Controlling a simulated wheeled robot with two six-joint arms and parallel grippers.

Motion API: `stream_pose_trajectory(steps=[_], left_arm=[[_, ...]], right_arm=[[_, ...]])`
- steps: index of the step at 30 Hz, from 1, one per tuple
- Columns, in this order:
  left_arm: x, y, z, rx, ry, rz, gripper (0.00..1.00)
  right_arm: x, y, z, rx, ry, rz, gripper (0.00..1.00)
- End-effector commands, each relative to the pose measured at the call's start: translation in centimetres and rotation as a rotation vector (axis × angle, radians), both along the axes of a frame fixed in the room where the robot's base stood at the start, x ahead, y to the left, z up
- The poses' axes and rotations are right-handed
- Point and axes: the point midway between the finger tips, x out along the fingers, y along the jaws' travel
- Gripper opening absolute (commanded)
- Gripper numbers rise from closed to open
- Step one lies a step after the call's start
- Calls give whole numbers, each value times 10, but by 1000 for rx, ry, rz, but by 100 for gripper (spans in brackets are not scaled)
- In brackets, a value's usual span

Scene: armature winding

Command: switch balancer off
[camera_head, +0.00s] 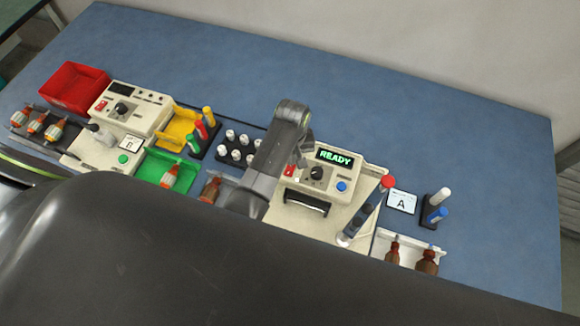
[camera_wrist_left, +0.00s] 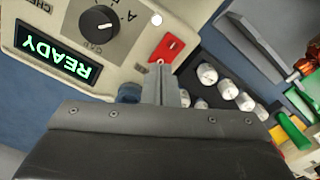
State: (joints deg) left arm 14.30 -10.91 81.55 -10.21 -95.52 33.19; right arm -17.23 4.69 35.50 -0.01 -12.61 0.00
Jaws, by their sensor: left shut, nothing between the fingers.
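The balancer (camera_head: 330,182) is a cream machine with a lit green READY display (camera_head: 335,157), a black dial (camera_head: 317,173) and a blue button. In the left wrist view the display (camera_wrist_left: 52,52) is upside down. My right gripper is not in view.
Left of the balancer stand a rack of white-capped pieces (camera_head: 236,146), a green tray (camera_head: 153,167), a yellow tray (camera_head: 176,130), another cream machine (camera_head: 140,105) and a red bin (camera_head: 75,84). A card marked A (camera_head: 402,202) is at right. The table's back is clear.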

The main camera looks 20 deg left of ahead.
Motion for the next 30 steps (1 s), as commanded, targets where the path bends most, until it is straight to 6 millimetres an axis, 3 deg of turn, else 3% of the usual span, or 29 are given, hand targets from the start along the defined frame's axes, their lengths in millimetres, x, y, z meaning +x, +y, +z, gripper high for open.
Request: stream_pose_trajectory(steps=[30], left_arm=[[0, 0, -16, 0, 1, 0, 0]], right_arm=[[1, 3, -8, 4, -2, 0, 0]])
